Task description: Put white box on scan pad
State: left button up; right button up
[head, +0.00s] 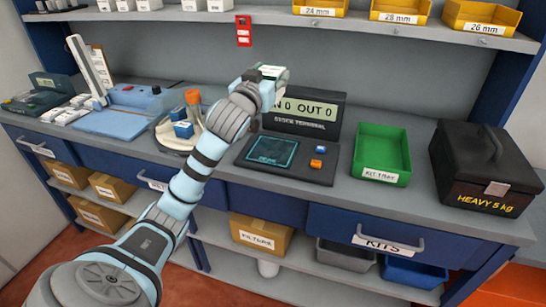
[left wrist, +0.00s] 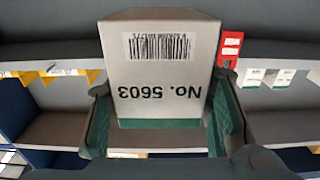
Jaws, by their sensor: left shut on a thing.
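The white box (left wrist: 165,60) fills the middle of the left wrist view, with a barcode and "No. 5603" upside down and a green band along its edge. My left gripper (left wrist: 160,125) is shut on it, one green-lined finger on each side. In the head view the left gripper (head: 270,77) is raised above the back of the terminal, and only a small part of the box shows past it. The scan pad (head: 270,151), a dark teal square, lies on the terminal base below and in front of the gripper; its visible surface is bare. My right gripper is out of view.
A green kit tray (head: 381,176) and a black heavy case (head: 484,200) stand to the right. A round holder (head: 170,146) and a blue device (head: 115,123) are left. A shelf with yellow bins (head: 397,10) runs above.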

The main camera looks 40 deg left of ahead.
pick_arm(q)
jog(key=f+b, duration=0.1)
jog(key=f, duration=0.5)
jog(key=f+b, duration=0.2)
jog(key=f, duration=0.4)
jog(key=f+b, duration=0.2)
jog(key=f, duration=0.4)
jog(key=shift+s+f, duration=0.15)
jog(key=shift+s, duration=0.25)
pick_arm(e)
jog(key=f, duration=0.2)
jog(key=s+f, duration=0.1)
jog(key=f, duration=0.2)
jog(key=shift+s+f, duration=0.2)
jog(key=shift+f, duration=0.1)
pick_arm(q)
jog(key=o, duration=1.2)
jog(key=shift+o, duration=0.6)
jog(key=p+v, duration=0.1)
jog(key=v, duration=1.1)
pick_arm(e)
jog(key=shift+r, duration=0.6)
pick_arm(q)
jog(key=shift+d, duration=0.1)
